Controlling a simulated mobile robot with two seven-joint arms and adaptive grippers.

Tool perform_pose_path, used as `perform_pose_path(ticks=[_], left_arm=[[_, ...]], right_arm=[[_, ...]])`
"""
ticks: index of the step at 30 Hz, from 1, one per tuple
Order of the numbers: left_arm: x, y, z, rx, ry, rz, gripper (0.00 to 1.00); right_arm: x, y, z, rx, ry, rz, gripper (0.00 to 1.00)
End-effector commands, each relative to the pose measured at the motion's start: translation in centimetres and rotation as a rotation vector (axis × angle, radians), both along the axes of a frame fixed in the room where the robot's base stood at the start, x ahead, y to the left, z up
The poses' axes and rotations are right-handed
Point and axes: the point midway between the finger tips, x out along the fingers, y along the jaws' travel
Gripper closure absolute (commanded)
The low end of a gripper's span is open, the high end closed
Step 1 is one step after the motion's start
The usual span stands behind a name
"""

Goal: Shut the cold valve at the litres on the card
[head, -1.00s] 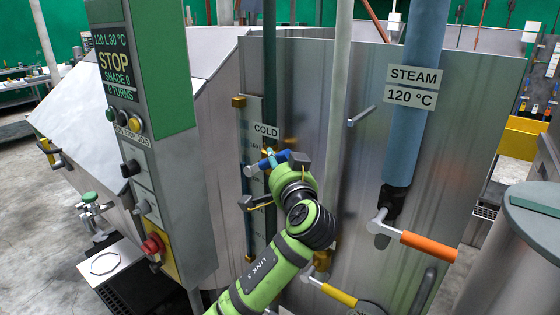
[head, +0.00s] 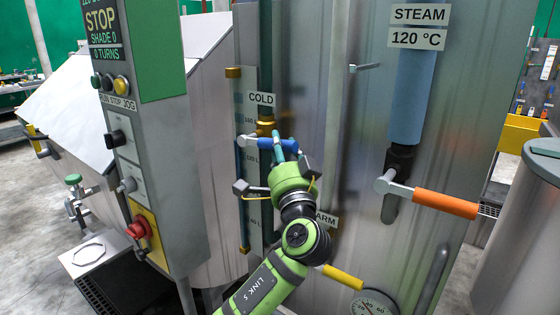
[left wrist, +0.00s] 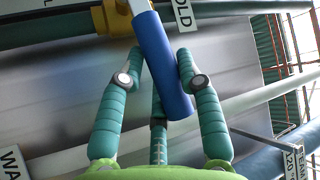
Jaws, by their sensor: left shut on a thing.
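The cold valve's blue lever handle (head: 272,143) lies nearly level across the brass valve fitting (head: 265,125), under the COLD label (head: 261,99). My left gripper (head: 286,146) is shut on the blue handle; the left wrist view shows the handle (left wrist: 163,65) between its teal fingers (left wrist: 158,72). A level gauge (head: 241,200) with litre marks stands left of the valve, partly behind my arm; its exact level is too small to read. The dark card (head: 101,28) on the control post reads STOP and SHADE 0; its top line is cut off now. My right gripper is not in view.
The steam valve's orange lever (head: 445,203) is to the right on the blue steam pipe (head: 420,90). A yellow lever (head: 342,277) and a round dial (head: 375,304) are low on the tank. The control post (head: 165,190) stands close on the left.

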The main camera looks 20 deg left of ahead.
Motion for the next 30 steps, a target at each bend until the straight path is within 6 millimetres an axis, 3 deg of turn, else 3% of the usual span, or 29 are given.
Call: perform_pose_path(ticks=[1, 7, 24, 25, 26, 27, 30], left_arm=[[0.0, 0.0, -0.8, 0.031, -0.015, 0.001, 1.0], [0.0, 0.0, -1.2, 0.108, -0.042, 0.001, 1.0], [0.0, 0.0, -1.2, 0.147, -0.054, 0.001, 1.0], [0.0, 0.0, -1.2, 0.147, -0.054, 0.001, 0.57], [0.0, 0.0, -1.2, 0.146, -0.053, 0.002, 0.45], [0.0, 0.0, -1.2, 0.145, -0.053, 0.001, 0.4], [0.0, 0.0, -1.3, 0.142, -0.052, 0.001, 0.4]], right_arm=[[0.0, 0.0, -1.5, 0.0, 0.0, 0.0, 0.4], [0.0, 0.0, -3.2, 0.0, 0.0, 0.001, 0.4], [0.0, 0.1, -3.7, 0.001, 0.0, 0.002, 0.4], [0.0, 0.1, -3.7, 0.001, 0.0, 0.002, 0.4], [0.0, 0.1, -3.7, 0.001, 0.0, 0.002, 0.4], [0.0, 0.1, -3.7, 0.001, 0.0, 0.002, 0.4], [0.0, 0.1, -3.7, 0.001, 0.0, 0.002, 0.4]])
